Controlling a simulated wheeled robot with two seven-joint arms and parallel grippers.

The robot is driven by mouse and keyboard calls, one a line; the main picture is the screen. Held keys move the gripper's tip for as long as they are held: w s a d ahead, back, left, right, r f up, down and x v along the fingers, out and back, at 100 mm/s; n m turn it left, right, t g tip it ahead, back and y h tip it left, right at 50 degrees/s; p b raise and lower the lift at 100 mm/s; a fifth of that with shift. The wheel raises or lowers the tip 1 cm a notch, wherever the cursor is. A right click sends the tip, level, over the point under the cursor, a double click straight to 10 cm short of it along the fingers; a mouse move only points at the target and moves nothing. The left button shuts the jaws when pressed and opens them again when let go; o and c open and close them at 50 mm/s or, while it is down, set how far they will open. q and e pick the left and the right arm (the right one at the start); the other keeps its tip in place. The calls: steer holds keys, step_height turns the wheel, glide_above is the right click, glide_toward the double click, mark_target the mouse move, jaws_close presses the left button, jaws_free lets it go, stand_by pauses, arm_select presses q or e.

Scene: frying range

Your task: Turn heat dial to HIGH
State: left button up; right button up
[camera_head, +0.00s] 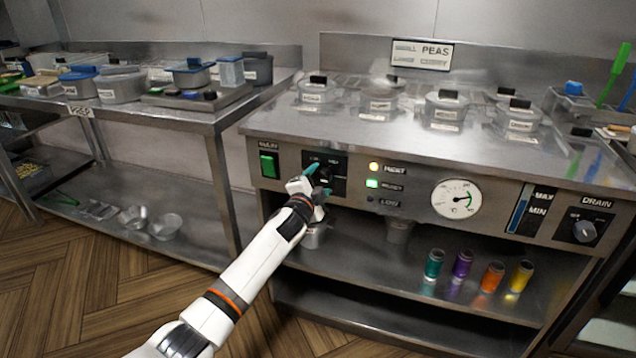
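The heat dial sits on a black panel (339,164) on the front of the frying range, beside the green main switch (268,166). My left gripper (318,178) is at this panel, with its teal fingertips at the dial. The gripper covers most of the dial, so its pointer and setting cannot be read. I cannot tell whether the fingers are closed on it. To the right, the amber heat lamp (374,167) and the green ready lamp (372,184) are lit, and the lamp below is dark. My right gripper is not in view.
A round gauge (456,199) and a drain knob (583,231) are farther right on the front. Lidded pots (446,106) stand on top. Several coloured jars (492,277) stand on the shelf below. A steel side table (188,117) with containers is at left.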

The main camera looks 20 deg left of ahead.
arm_select(q)
steer(key=shift+s, duration=0.5)
steer(key=s+p, duration=0.2)
steer(key=s, duration=0.9)
steer(key=shift+a+r, duration=0.15)
steer(key=shift+a, duration=0.15)
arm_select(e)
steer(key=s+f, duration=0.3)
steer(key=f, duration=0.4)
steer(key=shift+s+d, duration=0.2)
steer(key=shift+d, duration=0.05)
